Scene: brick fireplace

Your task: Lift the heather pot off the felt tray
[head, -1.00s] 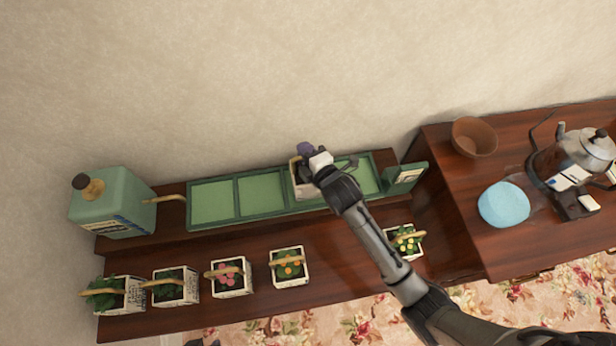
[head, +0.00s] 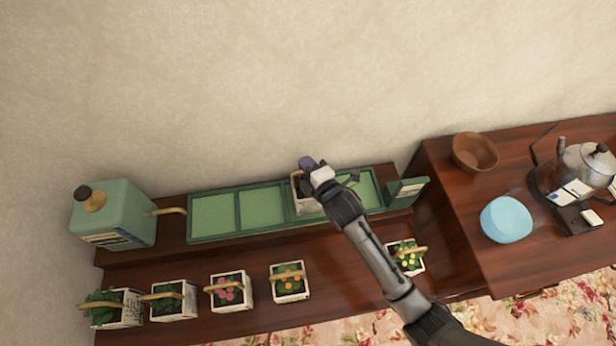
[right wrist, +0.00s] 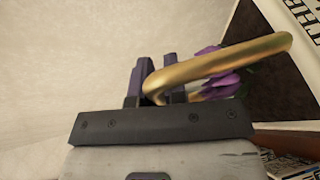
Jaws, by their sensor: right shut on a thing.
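The heather pot (head: 305,199) is a pale, square-sided pot with purple flowers (head: 306,163). In the head view it is at the third compartment of the green felt tray (head: 240,236), partly hidden by my right gripper (head: 319,173). I cannot tell whether its base touches the felt. In the right wrist view my right gripper (right wrist: 156,82) is shut on the pot's tan arched handle (right wrist: 230,62). Purple flowers (right wrist: 222,86) show behind the handle, and the lettered pot side (right wrist: 300,18) is at the upper right. My left gripper is not in view.
A green jug (head: 115,215) stands left of the tray. Several handled flower pots, including an orange-flowered one (head: 290,284), line the lower step. On the right cabinet are a brown bowl (head: 475,152), a blue round thing (head: 506,220) and a kettle (head: 585,165).

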